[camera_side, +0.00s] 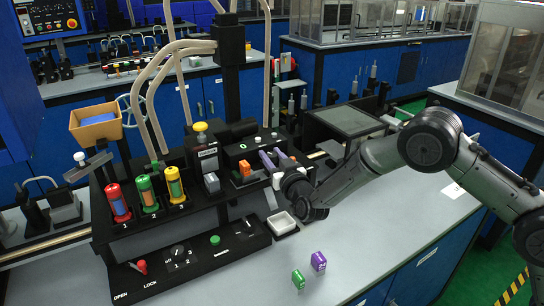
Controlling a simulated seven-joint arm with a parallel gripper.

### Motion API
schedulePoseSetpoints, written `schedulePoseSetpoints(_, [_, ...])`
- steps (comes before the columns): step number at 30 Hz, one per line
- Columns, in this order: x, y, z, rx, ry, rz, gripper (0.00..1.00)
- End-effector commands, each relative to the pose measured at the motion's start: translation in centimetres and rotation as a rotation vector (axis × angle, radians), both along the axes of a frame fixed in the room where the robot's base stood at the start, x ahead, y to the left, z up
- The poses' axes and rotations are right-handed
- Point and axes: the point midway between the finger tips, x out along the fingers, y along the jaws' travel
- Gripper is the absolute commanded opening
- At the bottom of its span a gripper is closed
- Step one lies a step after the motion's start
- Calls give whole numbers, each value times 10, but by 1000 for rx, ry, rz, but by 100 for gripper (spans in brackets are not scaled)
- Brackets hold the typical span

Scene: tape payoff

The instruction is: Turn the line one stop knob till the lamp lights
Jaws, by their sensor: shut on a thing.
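My gripper (274,160) reaches in from the right to the right end of the black tape machine (120,222). Two slanted purple-grey shapes show at its tip, close to an orange block (245,169) on the machine. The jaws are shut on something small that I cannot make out. I cannot tell which part is the line one stop knob. A black selector knob (178,250) marked with numbers sits on the front panel, apart from the gripper. Red, green and yellow rolls (117,203) stand over labels 1, 2 and 3. I cannot make out a lit lamp.
A purple block (318,261) and a green block (298,279) lie on the clear grey table in front.

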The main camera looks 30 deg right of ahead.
Motion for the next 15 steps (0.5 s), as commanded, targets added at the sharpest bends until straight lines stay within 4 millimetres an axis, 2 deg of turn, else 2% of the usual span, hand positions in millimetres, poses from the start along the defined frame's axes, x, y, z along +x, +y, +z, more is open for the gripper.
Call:
schedulePoseSetpoints(8, [-1,3,-1,2,1,-124,0])
schedulePoseSetpoints(15, [0,3,-1,2,0,-311,0])
